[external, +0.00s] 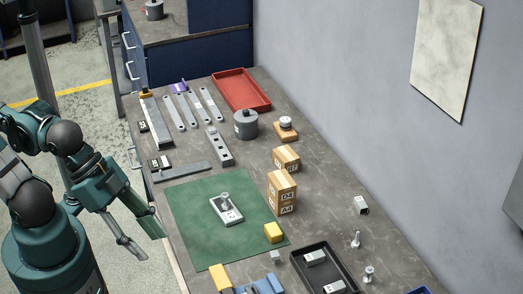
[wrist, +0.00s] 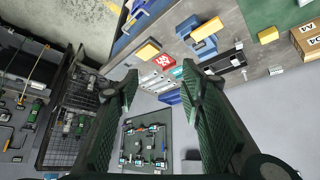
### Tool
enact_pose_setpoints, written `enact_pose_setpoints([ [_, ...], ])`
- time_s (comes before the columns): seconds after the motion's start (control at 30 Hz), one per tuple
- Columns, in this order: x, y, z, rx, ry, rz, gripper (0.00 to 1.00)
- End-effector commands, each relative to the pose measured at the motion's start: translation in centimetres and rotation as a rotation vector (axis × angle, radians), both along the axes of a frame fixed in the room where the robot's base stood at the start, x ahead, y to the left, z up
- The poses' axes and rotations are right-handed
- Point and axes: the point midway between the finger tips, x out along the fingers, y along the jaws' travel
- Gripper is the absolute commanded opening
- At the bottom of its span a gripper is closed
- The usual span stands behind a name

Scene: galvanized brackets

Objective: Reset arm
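My gripper (external: 153,246) hangs beside the left edge of the workbench, next to the green mat and clear of it. Its two fingers are spread apart with nothing between them. In the wrist view my gripper (wrist: 160,72) is also open and empty, with a wide gap between the fingertips. A galvanized bracket (external: 232,217) with a bolt-like part standing on it lies on the green mat (external: 200,245), away from my gripper.
The bench holds a yellow block (external: 273,232), cardboard boxes (external: 282,190), a black tray (external: 323,252), a red tray (external: 241,90), a grey cylinder (external: 246,125) and several metal bars. A blue clamp (wrist: 203,45) shows in the wrist view. The wall bounds the bench's right.

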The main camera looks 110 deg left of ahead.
Motion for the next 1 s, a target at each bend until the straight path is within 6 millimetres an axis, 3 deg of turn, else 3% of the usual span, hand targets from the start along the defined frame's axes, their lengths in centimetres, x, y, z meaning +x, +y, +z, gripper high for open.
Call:
enact_pose_setpoints([
  [0.43,0.0,0.0,-2.3,0.0,0.0,0.0,0.39],
  [1.0,0.0,0.0,-2.1,0.001,0.0,-0.001,0.39],
])
